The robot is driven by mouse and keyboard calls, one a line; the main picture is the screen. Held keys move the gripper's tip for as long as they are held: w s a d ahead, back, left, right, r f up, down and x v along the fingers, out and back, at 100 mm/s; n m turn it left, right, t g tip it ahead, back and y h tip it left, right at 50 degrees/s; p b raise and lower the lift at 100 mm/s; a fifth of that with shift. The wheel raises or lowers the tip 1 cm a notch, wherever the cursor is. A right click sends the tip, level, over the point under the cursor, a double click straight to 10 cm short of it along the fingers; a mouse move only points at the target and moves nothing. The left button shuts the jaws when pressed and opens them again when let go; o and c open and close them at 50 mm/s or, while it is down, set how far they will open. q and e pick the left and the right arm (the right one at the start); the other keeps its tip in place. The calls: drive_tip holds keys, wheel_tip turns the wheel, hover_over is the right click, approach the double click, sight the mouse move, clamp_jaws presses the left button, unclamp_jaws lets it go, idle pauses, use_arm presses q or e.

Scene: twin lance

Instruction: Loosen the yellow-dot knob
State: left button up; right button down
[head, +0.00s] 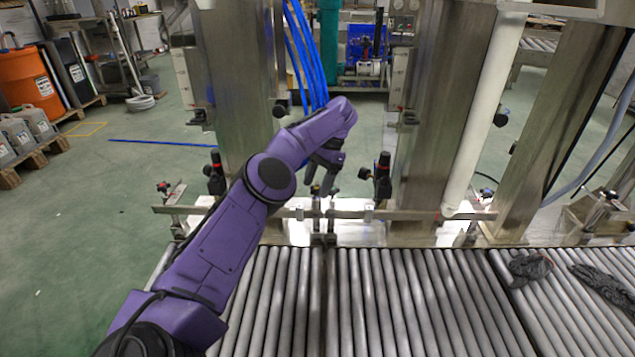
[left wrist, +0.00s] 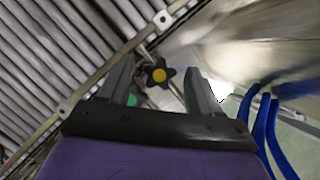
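The yellow-dot knob (left wrist: 159,75) is a black star-shaped knob with a yellow centre. In the left wrist view it shows between the two fingers of my left gripper (left wrist: 158,88), beyond or near their tips; I cannot tell whether they touch it. The gripper is open, with a wide gap between its fingers. In the head view my left gripper (head: 322,188) points down over the metal rail behind the roller conveyor, and the knob cannot be made out there. A green dot (left wrist: 132,99) shows by the left finger. My right gripper is not in view.
The roller conveyor (head: 290,300) spans the front. A metal rail (head: 400,214) runs behind it between steel columns (head: 440,110). Black-and-red fittings (head: 382,178) stand close right of the gripper. Blue hoses (left wrist: 265,120) hang near it. Dark cloths (head: 528,268) lie on the rollers at right.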

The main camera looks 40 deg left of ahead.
sight(317, 190)
use_arm(q)
drive_tip(key=shift+r, duration=0.1)
wheel_tip(317, 190, up, 3)
drive_tip(key=shift+f+p, duration=0.1)
drive_tip(key=shift+p, duration=0.7)
drive_tip(key=shift+s+d+r+b, duration=0.45)
drive_tip(key=shift+r+b, duration=0.2)
drive_tip(key=shift+b, duration=0.4)
drive_tip(key=s+d+r+b, duration=0.1)
drive_tip(key=s+d+r, duration=0.7)
drive_tip(key=s, duration=0.2)
drive_tip(key=shift+r, duration=0.35)
